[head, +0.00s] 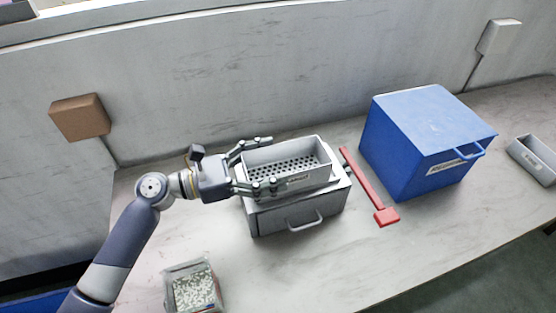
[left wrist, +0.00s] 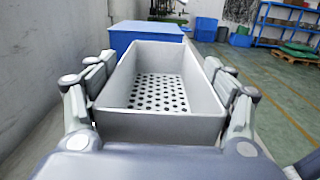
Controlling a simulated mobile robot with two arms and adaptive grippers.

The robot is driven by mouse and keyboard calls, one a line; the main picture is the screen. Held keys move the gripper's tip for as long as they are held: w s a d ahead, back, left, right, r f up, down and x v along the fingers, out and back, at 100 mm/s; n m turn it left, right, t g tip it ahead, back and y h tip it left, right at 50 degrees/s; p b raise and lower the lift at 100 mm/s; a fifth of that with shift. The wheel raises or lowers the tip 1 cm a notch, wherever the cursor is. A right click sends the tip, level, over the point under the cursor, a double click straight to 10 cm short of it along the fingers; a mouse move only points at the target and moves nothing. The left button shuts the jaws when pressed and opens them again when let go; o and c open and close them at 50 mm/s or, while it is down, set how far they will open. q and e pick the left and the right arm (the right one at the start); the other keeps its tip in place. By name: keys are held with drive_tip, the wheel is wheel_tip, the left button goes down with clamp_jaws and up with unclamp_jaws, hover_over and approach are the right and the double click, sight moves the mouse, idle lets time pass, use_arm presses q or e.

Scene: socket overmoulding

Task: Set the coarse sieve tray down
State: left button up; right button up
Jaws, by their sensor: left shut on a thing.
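The coarse sieve tray (head: 318,151) is a grey rectangular tray with round holes in its floor. It is level, over the top of a grey box with a drawer handle (head: 278,217) in the head view; I cannot tell whether it touches that box. My left gripper (head: 264,163) is shut on the tray, with its fingers along both long sides at the left end. In the left wrist view the tray (left wrist: 160,127) sits between the two fingers of my left gripper (left wrist: 165,95), and its inside is empty. My right gripper is not in view.
A blue box (head: 405,145) with a handle stands to the right. A red long-handled tool (head: 368,185) lies between it and the grey box. A container of white pellets (head: 194,289) stands front left, and a small grey tray (head: 533,158) far right.

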sight(278, 166)
use_arm(q)
drive_tip(key=w, duration=0.1)
drive_tip(key=w+d, duration=0.1)
drive_tip(key=w, duration=0.1)
drive_tip(key=shift+w+d+f, duration=0.15)
drive_tip(key=shift+w+d, duration=0.2)
drive_tip(key=shift+w+f, duration=0.1)
drive_tip(key=shift+f, duration=1.7)
drive_tip(key=shift+f, duration=0.2)
drive_tip(key=o, duration=1.1)
